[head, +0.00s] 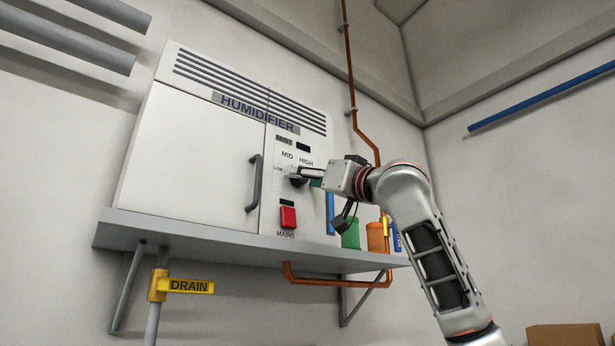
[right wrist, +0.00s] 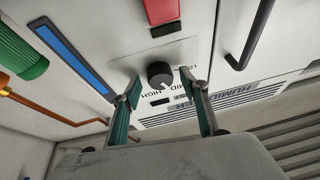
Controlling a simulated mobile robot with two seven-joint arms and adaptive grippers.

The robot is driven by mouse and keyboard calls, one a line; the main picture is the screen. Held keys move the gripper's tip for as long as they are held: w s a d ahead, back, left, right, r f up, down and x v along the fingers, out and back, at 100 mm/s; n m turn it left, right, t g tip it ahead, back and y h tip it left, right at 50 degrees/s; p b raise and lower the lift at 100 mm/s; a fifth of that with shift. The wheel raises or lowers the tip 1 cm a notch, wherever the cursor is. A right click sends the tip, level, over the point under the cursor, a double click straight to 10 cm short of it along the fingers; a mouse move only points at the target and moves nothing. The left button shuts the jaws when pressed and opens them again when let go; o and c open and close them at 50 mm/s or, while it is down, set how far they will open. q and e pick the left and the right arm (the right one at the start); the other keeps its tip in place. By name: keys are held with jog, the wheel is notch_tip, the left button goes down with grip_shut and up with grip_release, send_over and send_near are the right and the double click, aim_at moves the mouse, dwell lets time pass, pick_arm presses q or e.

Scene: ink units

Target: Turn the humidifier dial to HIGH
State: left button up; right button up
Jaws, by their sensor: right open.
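The white humidifier cabinet (head: 190,150) stands on a wall shelf. Its black round dial (right wrist: 160,75) shows clearly in the right wrist view, with LOW, MID and HIGH lettered around it; a small light pointer mark on its edge appears to face the MID side. In the head view the dial (head: 297,181) is partly covered by my gripper. My right gripper (right wrist: 162,90) is open, its two green-padded fingers reaching toward the panel on either side of the dial's front. I see no clear contact with the dial. My left gripper is in neither view.
A red MAINS switch (head: 288,217) sits below the dial, and a door handle (head: 253,184) is to its left. A blue strip (head: 331,212), a green cylinder (head: 351,233) and an orange one (head: 376,237) are to the right. A yellow DRAIN valve (head: 185,286) is below the shelf (head: 165,228).

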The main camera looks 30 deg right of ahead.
jog(key=c, duration=1.1)
pick_arm(q)
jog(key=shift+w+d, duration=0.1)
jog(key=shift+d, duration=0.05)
jog(key=shift+b, duration=0.3)
pick_arm(e)
jog(key=shift+m, duration=0.4)
pick_arm(q)
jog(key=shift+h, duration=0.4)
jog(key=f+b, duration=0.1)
jog(key=b, duration=0.1)
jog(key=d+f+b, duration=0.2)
jog(key=b, duration=0.1)
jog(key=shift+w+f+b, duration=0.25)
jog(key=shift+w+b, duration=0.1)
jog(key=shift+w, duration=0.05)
pick_arm(e)
jog(key=m+h, duration=0.2)
jog(key=m, duration=0.2)
jog(key=m+h, duration=0.2)
jog(key=m, duration=0.3)
jog(key=a+m+g+h, duration=0.1)
jog(key=m+h, duration=0.2)
jog(key=m, duration=0.1)
jog(key=shift+m, duration=0.3)
jog(key=shift+r, duration=0.1)
